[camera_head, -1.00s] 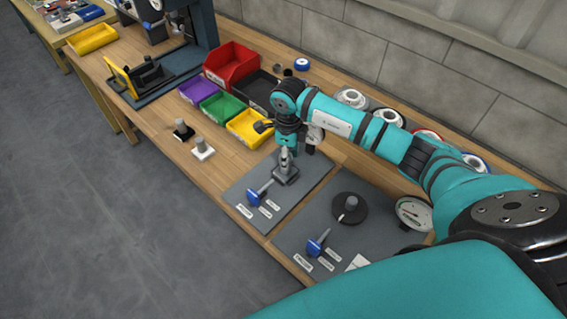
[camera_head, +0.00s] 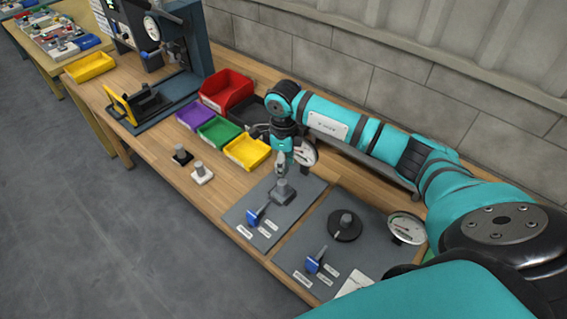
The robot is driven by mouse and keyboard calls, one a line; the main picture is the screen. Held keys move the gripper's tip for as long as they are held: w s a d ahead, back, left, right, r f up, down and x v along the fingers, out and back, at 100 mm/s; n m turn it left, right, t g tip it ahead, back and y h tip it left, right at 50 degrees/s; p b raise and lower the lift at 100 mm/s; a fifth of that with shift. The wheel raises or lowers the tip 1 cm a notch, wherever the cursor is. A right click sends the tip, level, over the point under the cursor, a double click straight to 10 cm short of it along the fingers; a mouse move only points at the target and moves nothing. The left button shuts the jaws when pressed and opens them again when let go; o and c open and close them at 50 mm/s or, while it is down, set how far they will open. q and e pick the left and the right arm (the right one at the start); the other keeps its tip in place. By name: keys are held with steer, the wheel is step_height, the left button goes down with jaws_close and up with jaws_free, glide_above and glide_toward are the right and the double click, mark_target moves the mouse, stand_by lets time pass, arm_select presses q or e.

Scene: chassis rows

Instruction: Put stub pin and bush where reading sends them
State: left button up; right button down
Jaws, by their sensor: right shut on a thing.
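My right gripper (camera_head: 281,172) points down over the grey block (camera_head: 284,193) on the left grey mat (camera_head: 289,218). It is shut on a small grey part at or just above the block. The part is mostly hidden by the fingers, and I cannot tell whether it is the stub pin or the bush, or whether it touches the block. A dial gauge (camera_head: 304,153) shows just behind the gripper, and a second dial gauge (camera_head: 407,228) stands at the right mat's far right corner. My left gripper is not in view.
A black disc with a grey cylinder (camera_head: 345,224) sits on the right mat (camera_head: 310,232). Blue-handled tools (camera_head: 257,215) lie on both mats. Purple (camera_head: 192,115), green (camera_head: 218,133), yellow (camera_head: 247,151) and red (camera_head: 227,90) bins stand left. Black (camera_head: 181,155) and white (camera_head: 202,175) bases hold grey pins.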

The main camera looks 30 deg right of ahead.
steer(key=shift+r+p, duration=1.3)
steer(key=shift+r, duration=1.35)
